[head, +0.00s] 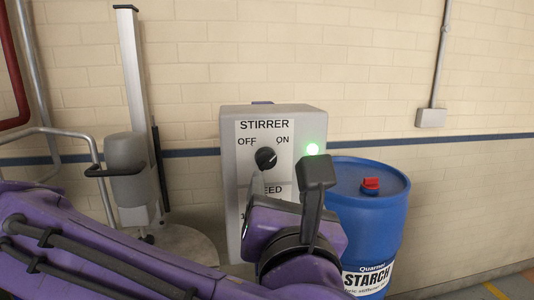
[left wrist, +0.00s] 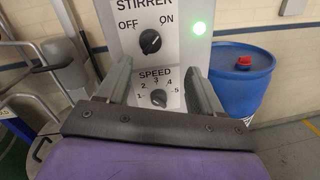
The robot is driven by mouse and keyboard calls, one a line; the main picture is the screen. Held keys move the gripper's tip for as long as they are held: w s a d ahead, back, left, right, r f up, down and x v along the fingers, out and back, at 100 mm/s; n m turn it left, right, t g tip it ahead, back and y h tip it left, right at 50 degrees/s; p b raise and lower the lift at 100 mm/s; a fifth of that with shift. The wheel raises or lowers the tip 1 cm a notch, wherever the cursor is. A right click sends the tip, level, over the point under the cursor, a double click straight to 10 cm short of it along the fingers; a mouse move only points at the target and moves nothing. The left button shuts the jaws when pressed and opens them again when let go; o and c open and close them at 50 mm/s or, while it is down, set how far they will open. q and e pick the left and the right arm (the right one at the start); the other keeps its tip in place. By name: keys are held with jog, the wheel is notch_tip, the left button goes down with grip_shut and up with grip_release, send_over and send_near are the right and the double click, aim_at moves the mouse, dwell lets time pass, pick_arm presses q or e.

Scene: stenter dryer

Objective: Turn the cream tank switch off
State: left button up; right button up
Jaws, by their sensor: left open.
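A grey control box (head: 312,130) labelled STIRRER hangs in front of the wall; no cream tank label is visible. Its black rotary switch (head: 265,158) sits between OFF and ON, and its pale mark appears to point up right towards ON. The switch also shows in the left wrist view (left wrist: 150,41). A green lamp (head: 312,149) beside it is lit. My left gripper (head: 288,168) is open and empty in front of the box, below the switch. In the left wrist view its fingers (left wrist: 160,84) frame the SPEED dial (left wrist: 158,97). My right gripper is not in view.
A blue STARCH drum (head: 370,225) with a red cap (head: 370,185) stands close on the right of the box. A grey post stand (head: 133,75) and metal rails (head: 60,131) are on the left. Open floor shows at the lower right.

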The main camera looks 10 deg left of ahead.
aim_at(267, 162)
pick_arm(q)
jog(key=w+a+n+p, duration=0.1)
jog(key=w, duration=0.1)
jog(key=w+a+r+p, duration=0.1)
jog(key=w+p, duration=0.1)
jog(key=w, duration=0.1)
jog(key=w+a+n+p, duration=0.1)
jog(key=w+p, duration=0.1)
jog(key=shift+w+a+r+n+g+y, duration=0.15)
jog(key=shift+w+a+n+g+y, duration=0.15)
jog(key=shift+a+y, duration=0.1)
jog(key=shift+w+a+p, duration=0.2)
jog(key=shift+w+p, duration=0.1)
jog(key=shift+w, duration=0.15)
jog(key=shift+w+f, duration=0.15)
jog(key=shift+f, duration=0.05)
jog(key=c, duration=1.1)
